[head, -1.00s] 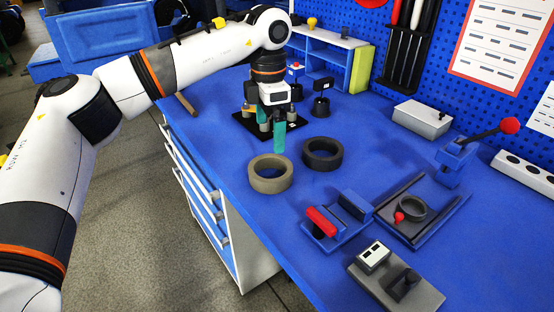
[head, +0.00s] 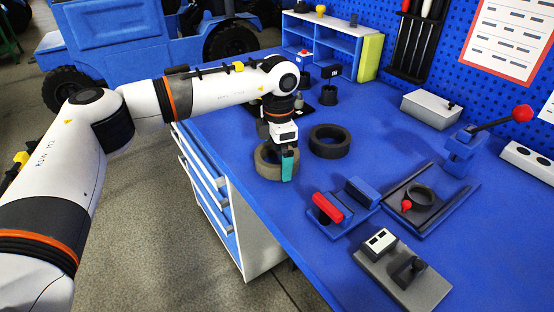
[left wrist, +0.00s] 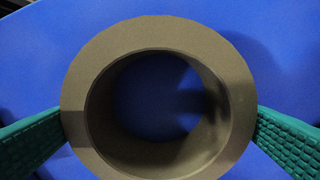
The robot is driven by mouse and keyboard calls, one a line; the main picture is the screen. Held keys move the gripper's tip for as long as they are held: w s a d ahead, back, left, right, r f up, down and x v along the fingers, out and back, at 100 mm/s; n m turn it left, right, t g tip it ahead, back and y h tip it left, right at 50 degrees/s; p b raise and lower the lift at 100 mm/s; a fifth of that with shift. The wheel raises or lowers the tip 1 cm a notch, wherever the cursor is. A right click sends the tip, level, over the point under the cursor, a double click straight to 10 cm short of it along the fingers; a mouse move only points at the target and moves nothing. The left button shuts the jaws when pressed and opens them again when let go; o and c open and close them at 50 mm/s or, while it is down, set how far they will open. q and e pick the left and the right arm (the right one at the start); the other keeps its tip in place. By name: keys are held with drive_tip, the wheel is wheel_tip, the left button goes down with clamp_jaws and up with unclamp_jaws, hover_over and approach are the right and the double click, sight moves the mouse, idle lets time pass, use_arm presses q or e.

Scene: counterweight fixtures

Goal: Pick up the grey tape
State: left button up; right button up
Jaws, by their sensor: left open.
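The grey tape (head: 266,168) is a brownish-grey ring lying flat on the blue bench top, near its left edge. It fills the middle of the left wrist view (left wrist: 82,90). My left gripper (head: 284,168) is right over the tape and partly covers it in the head view. In the left wrist view its two green fingers (left wrist: 160,135) stand open on either side of the ring, close to its outer wall. I cannot tell whether they touch it. My right gripper is not in view.
A darker black ring (head: 330,141) lies just right of the tape. A red-handled clamp fixture (head: 331,207), a grey block fixture (head: 402,280) and a tray with a ring (head: 421,197) stand nearer and to the right. A blue shelf (head: 325,45) stands behind.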

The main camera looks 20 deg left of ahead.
use_arm(q)
drive_tip(key=shift+c, duration=0.2)
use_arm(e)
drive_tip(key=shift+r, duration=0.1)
use_arm(q)
drive_tip(key=c, duration=0.6)
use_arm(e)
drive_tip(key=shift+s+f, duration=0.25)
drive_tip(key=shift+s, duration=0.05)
use_arm(q)
drive_tip(key=shift+r, duration=0.15)
drive_tip(key=shift+r, duration=0.35)
wheel_tip(320, 180, up, 9)
drive_tip(key=p, duration=0.1)
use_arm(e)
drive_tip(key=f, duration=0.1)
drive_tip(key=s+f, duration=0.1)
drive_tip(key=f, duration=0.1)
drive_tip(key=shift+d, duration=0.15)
